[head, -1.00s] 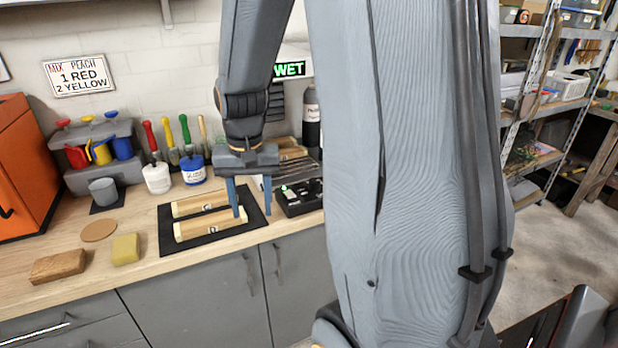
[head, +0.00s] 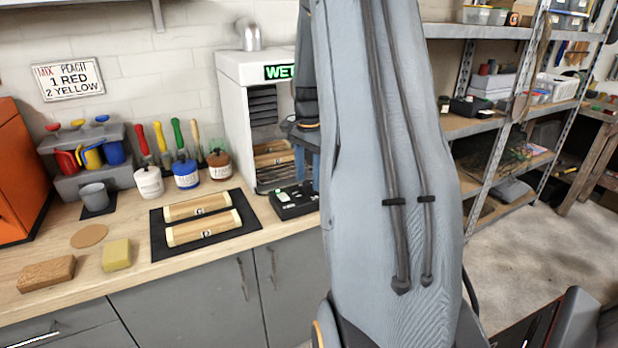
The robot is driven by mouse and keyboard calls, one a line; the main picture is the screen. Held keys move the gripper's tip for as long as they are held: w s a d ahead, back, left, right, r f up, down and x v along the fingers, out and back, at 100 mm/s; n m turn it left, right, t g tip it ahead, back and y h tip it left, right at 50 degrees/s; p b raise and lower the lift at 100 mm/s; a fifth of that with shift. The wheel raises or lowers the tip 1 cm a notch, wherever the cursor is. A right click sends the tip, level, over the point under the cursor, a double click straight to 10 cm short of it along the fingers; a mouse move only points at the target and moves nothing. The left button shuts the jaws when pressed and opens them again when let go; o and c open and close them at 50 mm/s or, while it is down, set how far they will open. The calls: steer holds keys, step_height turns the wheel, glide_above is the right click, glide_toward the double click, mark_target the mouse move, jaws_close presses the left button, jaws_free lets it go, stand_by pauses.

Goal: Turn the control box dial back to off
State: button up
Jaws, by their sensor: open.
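The black control box (head: 287,204) sits on the counter in front of the white cabinet (head: 232,110). Small green and light marks show on its top; I cannot make out the dial or its setting. My gripper (head: 307,178) is open, its blue fingers pointing down over the right part of the control box. Whether the fingertips touch the box I cannot tell. My arm hides the right end of the box and the cabinet's right side. The cabinet's display (head: 279,71) reads WET in green.
Two labelled wooden pieces (head: 197,206) lie on a black mat (head: 165,252) left of the box. Paint jars (head: 186,173) with brushes behind them, a grey cup (head: 95,195), a yellow sponge (head: 117,254) and a brown block (head: 46,273) stand further left. Shelving (head: 480,140) is at right.

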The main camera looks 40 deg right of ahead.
steer(key=shift+f, duration=0.75)
steer(key=c, duration=1)
steer(key=shift+c, duration=0.2)
